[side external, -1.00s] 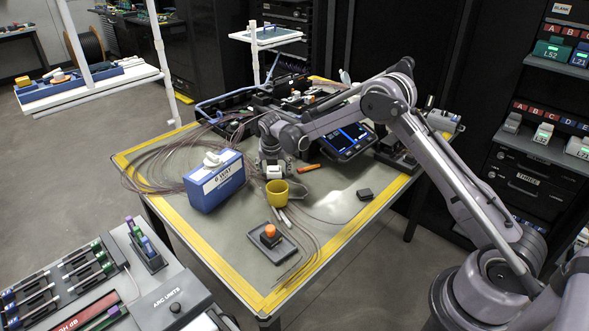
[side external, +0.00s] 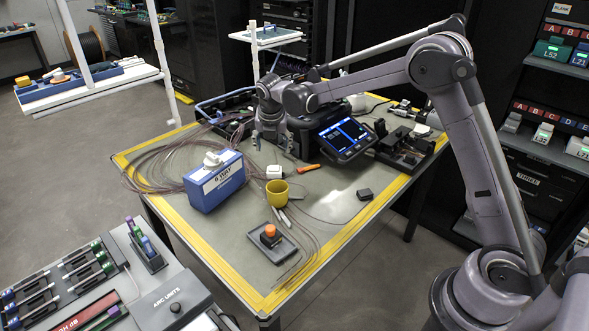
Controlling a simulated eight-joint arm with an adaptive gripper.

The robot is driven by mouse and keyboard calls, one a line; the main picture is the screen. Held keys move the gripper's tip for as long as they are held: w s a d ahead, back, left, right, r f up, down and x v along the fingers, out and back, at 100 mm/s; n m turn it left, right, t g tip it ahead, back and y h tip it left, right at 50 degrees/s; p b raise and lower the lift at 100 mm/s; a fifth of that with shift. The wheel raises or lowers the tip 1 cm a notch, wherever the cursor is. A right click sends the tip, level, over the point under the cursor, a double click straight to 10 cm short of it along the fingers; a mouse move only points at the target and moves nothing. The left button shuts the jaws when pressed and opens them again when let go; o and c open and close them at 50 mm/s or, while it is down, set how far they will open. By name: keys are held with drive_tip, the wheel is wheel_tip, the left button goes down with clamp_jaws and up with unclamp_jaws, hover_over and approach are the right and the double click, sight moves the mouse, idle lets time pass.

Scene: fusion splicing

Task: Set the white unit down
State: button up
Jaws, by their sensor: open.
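The white unit (side external: 275,172) is a small white block. It stands on the grey table mat just behind the yellow cup (side external: 277,193) and to the right of the blue box. My gripper (side external: 271,147) is open and points down. In the picture it hangs above and behind the white unit, apart from it, with nothing seen between its fingers.
The blue box (side external: 215,186) with a white item on top stands to the left, amid loose fibre cables. A splicer with a lit screen (side external: 345,136) stands to the right. An orange tool (side external: 306,168), a dark tray (side external: 270,243) and a small black block (side external: 364,194) lie nearby.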

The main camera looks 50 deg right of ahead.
drive_tip(key=s+a+r+m+t+y, duration=0.1)
drive_tip(key=s+a+r+m, duration=0.1)
drive_tip(key=s+r+m, duration=0.5)
drive_tip(key=s+a+r+m+t+y, duration=0.1)
drive_tip(key=s+a+r+m, duration=0.15)
drive_tip(key=s+m, duration=0.45)
drive_tip(key=s+a+f+m+t, duration=0.1)
drive_tip(key=s+m, duration=0.5)
drive_tip(key=s, duration=0.2)
drive_tip(key=s+a+f+m+y, duration=0.1)
drive_tip(key=s+m, duration=0.5)
drive_tip(key=s, duration=0.2)
drive_tip(key=shift+s+a+f+t, duration=0.2)
drive_tip(key=shift+s+a+t, duration=0.05)
drive_tip(key=shift+s+t, duration=0.15)
